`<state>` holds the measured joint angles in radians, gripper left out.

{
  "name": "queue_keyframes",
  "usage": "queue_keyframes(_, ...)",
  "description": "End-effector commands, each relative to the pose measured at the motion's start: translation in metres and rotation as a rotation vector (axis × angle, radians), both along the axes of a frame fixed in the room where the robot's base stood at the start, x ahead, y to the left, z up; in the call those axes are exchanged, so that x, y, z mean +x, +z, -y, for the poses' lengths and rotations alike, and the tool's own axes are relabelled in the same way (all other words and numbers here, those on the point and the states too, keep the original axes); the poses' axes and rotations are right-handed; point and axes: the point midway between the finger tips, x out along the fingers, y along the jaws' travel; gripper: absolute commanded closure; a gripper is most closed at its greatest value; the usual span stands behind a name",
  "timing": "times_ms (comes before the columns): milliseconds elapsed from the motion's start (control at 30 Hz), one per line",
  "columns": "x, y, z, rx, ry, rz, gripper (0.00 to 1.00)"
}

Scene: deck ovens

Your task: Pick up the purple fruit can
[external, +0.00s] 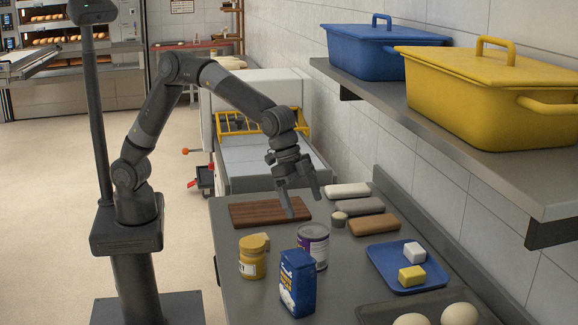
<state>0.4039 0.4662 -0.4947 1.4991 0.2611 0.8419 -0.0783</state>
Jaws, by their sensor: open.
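The purple fruit can (313,246) stands upright on the grey steel counter (230,296). It has a purple and white label and a metal top. A blue box partly hides its lower left side. My gripper (302,204) is open and empty, pointing down above the counter. It is beyond the can in the external view, near the wooden board, and apart from the can.
Close to the can stand a blue box (297,285) and a yellow-lidded jar (252,260). A wooden board (258,221), several oblong blocks (360,206) and a blue tray (378,270) lie around. A wall shelf (470,150) holds blue (365,55) and yellow (480,100) lidded pots.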

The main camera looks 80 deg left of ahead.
Motion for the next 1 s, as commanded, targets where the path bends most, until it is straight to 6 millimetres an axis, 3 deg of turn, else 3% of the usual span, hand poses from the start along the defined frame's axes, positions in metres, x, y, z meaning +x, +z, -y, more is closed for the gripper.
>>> queue_keyframes(833, 0.026, -0.092, 0.032, 0.001, -0.002, -0.004, 0.0)
queue_keyframes(1000, 0.028, -0.1, 0.035, -0.001, 0.0, -0.001, 0.0)
